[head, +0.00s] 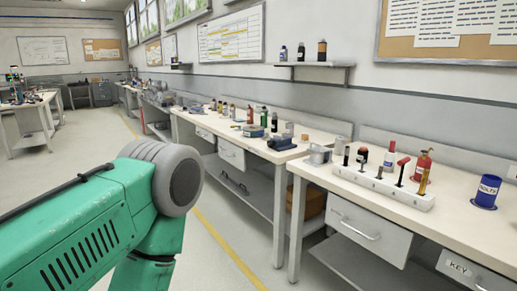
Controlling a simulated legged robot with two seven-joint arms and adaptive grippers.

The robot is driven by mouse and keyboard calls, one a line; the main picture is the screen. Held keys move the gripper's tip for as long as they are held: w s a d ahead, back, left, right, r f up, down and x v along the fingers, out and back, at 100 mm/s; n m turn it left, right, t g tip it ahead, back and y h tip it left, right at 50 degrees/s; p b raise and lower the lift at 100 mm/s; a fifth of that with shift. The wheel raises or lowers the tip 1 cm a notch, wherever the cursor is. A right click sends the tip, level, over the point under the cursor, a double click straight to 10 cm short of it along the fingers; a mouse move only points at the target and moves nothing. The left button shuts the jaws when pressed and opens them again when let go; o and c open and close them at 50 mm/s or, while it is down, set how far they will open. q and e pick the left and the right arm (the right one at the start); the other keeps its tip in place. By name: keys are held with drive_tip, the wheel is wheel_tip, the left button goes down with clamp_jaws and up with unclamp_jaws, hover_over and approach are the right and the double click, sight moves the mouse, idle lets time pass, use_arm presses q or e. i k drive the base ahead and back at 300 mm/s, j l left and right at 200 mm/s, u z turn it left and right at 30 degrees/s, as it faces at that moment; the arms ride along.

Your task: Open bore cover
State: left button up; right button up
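I cannot make out a bore cover in the head view. The nearest workbench (395,225) on the right carries a white block rack (385,187) with several upright tools and bottles in it. A small grey metal block (319,154) sits at this bench's left end, too small to tell what it is. A green arm with a grey round joint, which comes in from the left, is mine and covers the lower left of the view. Neither of my grippers shows.
A blue can marked BOLTS (487,190) and a red extinguisher-shaped object (422,166) stand on the near bench. A second bench (253,147) behind holds small tools and bottles. Open floor with a yellow line (229,249) lies left of the benches.

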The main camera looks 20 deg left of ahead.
sight(320, 146)
drive_tip(key=u, duration=0.2)
drive_tip(key=i+l+u, duration=0.6)
drive_tip(key=i+l, duration=0.15)
